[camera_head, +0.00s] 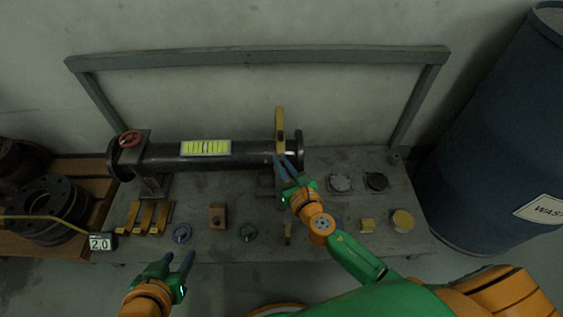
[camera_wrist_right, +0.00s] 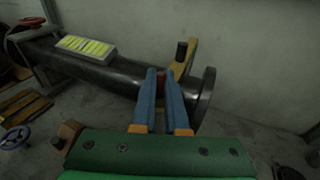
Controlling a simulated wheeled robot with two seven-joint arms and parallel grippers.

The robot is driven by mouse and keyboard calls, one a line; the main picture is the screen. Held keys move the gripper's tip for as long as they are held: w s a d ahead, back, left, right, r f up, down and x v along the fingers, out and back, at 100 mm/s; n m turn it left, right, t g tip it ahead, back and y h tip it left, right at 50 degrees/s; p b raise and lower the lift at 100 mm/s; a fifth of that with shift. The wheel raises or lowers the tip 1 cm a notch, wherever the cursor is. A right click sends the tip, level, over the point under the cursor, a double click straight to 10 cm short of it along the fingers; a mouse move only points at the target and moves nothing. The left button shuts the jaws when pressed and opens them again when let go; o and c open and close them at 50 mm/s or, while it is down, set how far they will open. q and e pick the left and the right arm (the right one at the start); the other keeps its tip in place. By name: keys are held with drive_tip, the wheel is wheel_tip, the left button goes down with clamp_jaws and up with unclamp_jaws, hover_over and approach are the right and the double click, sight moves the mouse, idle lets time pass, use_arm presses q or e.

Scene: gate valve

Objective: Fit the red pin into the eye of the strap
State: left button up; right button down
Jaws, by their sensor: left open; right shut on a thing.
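A yellow strap (camera_head: 280,118) stands upright around or against the dark pipe (camera_head: 240,154) near its right flange. My right gripper (camera_head: 281,159) is at the strap, over the pipe. Its blue fingers are shut on a small red thing, apparently the red pin (camera_wrist_right: 160,77); the fingers hide most of it. I cannot tell whether the pin touches the strap. My left gripper (camera_head: 179,260) is open and empty in front of the bench.
The grey bench (camera_head: 330,235) holds yellow blocks (camera_head: 147,218), a blue ring (camera_head: 181,233), a green ring (camera_head: 248,232) and round caps (camera_head: 377,181). A red handwheel (camera_head: 130,138) is at the pipe's left end. A blue drum (camera_head: 500,140) stands at right.

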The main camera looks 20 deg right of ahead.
drive_tip(key=shift+r+p, duration=1.45)
drive_tip(key=shift+p, duration=0.1)
drive_tip(key=shift+f+b, duration=1.5)
drive_tip(key=shift+f, duration=0.1)
drive_tip(key=c, duration=0.9)
unclamp_jaws()
drive_tip(key=shift+o, duration=0.2)
drive_tip(key=s+r+p, duration=0.1)
drive_tip(key=s, duration=0.6)
drive_tip(key=shift+d, duration=0.3)
drive_tip(key=shift+r, duration=0.15)
